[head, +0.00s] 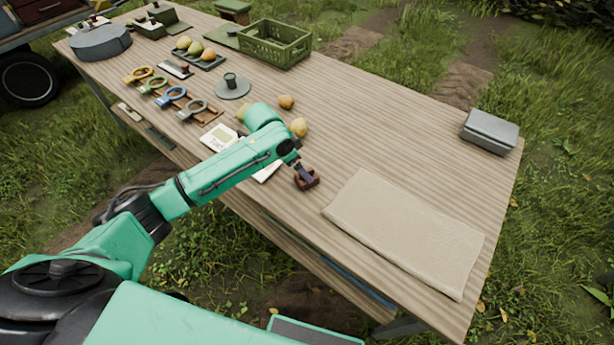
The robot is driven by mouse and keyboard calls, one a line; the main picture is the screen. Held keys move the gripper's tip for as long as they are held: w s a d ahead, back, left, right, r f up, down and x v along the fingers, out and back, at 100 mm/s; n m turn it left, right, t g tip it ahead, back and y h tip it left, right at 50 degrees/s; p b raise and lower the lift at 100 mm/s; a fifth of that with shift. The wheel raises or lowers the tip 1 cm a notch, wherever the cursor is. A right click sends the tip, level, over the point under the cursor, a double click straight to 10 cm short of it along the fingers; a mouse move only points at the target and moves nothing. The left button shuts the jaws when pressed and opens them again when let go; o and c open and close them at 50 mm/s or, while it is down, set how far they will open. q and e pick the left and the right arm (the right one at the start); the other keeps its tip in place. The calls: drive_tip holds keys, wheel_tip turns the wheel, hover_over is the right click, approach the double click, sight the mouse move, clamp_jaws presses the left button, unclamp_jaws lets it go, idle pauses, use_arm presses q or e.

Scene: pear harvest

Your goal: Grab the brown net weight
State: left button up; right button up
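A small brown block (313,184), which looks like the brown net weight, sits at the front edge region of the wooden table in the head view. My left gripper (304,175) is right at it, with its dark fingers over the block and partly hiding it. Whether the fingers are closed on the block or only around it is too small to tell. The block appears to be at the tabletop. My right gripper is not in view.
A folded beige cloth (405,235) lies right of the block. Yellow pears (299,127) and a white scale-like device (219,138) lie near my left arm. A green crate (274,44) stands farther back, a grey box (489,132) at far right. The table's middle right is clear.

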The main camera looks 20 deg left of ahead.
sight(303, 185)
use_arm(q)
drive_tip(key=x, duration=0.4)
drive_tip(key=shift+s+d+f+p, duration=0.15)
drive_tip(key=shift+d+p, duration=0.15)
drive_tip(key=shift+p, duration=0.1)
drive_tip(key=shift+d+f, duration=0.1)
drive_tip(key=shift+f, duration=0.2)
clamp_jaws()
drive_tip(key=shift+r, duration=0.1)
